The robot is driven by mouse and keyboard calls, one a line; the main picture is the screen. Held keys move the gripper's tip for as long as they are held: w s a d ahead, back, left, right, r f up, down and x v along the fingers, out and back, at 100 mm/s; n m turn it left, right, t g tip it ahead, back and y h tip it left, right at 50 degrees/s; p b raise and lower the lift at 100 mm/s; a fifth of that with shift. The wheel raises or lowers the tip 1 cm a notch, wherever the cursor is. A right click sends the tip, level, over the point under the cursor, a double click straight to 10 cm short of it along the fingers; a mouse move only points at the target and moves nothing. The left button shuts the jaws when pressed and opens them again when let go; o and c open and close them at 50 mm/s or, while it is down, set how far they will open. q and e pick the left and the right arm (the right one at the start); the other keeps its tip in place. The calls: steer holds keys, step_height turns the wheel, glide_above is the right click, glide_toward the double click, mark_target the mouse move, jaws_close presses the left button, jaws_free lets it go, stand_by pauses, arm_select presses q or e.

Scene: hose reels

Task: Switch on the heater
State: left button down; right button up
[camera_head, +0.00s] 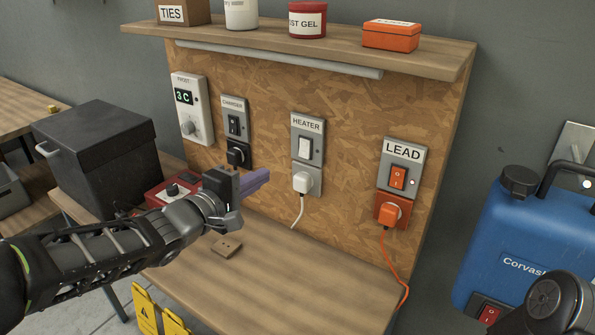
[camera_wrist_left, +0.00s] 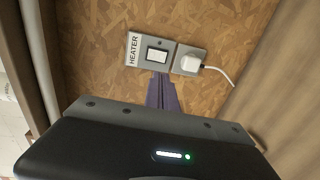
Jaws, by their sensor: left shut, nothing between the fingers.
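The heater switch (camera_head: 306,149) is a white rocker on a grey plate labelled HEATER, mounted on the chipboard panel. It also shows in the left wrist view (camera_wrist_left: 157,55). I cannot tell which way the rocker is set. A white plug (camera_head: 304,182) with a white cord sits in the socket just below it. My left gripper (camera_head: 262,178) has purple fingers, shut and empty. In the head view it is to the left of and lower than the heater switch. In the left wrist view its fingertips (camera_wrist_left: 161,78) point toward the switch's edge; contact cannot be told. My right gripper is out of view.
The charger switch (camera_head: 234,125) is left of the heater and the orange LEAD switch (camera_head: 398,178) right. A shelf (camera_head: 330,47) overhangs the panel. A black box (camera_head: 95,150) stands left.

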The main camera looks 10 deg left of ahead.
arm_select(q)
steer(key=shift+f, duration=0.5)
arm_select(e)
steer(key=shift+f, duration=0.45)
arm_select(q)
glide_toward(303, 156)
steer(key=x, duration=0.7)
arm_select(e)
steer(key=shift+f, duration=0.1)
